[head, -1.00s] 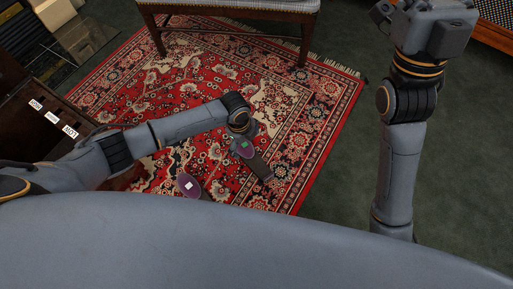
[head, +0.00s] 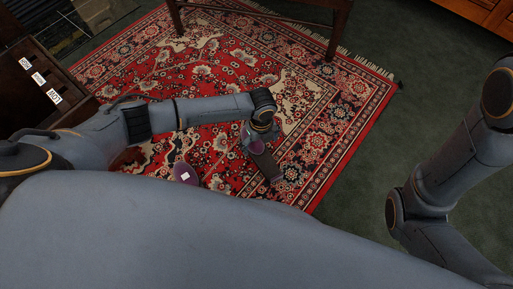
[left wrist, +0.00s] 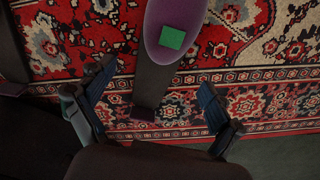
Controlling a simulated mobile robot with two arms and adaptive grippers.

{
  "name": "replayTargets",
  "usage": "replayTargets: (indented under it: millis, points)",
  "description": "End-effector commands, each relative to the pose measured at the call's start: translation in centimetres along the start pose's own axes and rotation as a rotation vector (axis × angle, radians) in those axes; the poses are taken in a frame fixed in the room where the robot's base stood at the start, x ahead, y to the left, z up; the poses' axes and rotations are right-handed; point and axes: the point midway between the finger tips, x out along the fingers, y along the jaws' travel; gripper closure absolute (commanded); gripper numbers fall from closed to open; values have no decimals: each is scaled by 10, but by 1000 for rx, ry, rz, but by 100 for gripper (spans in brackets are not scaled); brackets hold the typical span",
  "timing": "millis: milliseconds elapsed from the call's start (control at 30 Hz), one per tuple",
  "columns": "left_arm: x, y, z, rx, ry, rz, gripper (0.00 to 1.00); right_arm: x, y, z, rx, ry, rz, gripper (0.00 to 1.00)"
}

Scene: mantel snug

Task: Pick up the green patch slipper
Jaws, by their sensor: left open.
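The green patch slipper (head: 268,163) lies on the red patterned rug, with a purple insole and a grey-brown front part. In the left wrist view the slipper (left wrist: 185,60) shows its green patch (left wrist: 172,37) on the purple insole. My left gripper (head: 256,138) is just above it in the head view and partly covers it. In the left wrist view my left gripper (left wrist: 155,80) is open, with one finger on each side of the slipper's brownish part. The fingers do not look closed on it. My right gripper is out of view.
Another purple slipper with a white patch (head: 185,174) lies on the rug (head: 340,115) to the left. A dark cabinet with white labels (head: 38,78) stands at the left. Wooden furniture legs (head: 338,35) stand at the back. Green carpet (head: 400,110) is clear at right.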

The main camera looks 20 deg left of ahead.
Motion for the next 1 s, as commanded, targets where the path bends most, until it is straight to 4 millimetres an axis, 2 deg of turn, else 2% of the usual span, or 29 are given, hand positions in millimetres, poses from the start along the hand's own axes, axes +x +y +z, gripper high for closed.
replayTargets:
  millis: [167, 367, 600, 900, 933, 1000]
  points:
    - [6, 0, 0, 0, 0, 0, 8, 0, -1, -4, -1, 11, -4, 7]
    - [26, 0, 2, 0, 0, 0, 8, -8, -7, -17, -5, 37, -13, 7]
    - [54, 0, 3, 0, -1, 1, 8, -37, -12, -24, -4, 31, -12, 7]
    - [54, 0, 2, 0, 0, 0, 8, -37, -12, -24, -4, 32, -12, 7]
    - [54, 0, 2, 0, 0, 0, 12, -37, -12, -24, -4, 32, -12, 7]
    - [54, 0, 2, 0, 0, 0, 26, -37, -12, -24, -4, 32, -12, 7]
